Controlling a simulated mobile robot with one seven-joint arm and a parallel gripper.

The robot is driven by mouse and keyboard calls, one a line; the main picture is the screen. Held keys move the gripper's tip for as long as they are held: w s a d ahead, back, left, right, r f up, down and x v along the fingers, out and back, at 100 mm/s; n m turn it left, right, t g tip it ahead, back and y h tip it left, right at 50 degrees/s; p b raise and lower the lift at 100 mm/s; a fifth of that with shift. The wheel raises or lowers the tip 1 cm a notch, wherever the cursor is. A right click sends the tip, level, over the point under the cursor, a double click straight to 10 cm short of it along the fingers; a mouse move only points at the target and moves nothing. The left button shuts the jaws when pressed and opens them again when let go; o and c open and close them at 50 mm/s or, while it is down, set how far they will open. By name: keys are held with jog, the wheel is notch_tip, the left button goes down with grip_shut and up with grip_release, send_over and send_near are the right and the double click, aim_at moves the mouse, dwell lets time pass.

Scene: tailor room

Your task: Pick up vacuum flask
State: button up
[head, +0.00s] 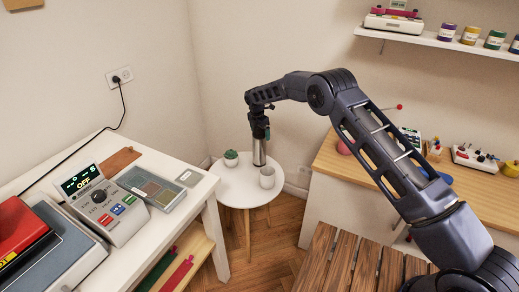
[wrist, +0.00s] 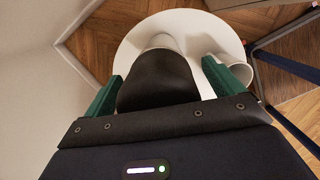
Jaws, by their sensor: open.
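The vacuum flask (head: 259,153) stands upright on a small round white table, with its silver body showing below my gripper (head: 260,132). In the wrist view, a broad dark shape that looks like the flask's top (wrist: 158,82) fills the space between the two green fingers of my gripper (wrist: 160,74). The fingers are apart, one on each side of it, and a gap shows at the right finger. Whether the left finger touches is unclear. The flask's upper part is mostly hidden behind my gripper in the head view.
A white worktable (head: 202,192) stands at left, a wooden desk (head: 335,160) at right. Walls are close behind.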

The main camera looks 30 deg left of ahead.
jog(key=shift+f, duration=0.15)
jog(key=c, duration=1.7)
jog(key=shift+o, duration=0.2)
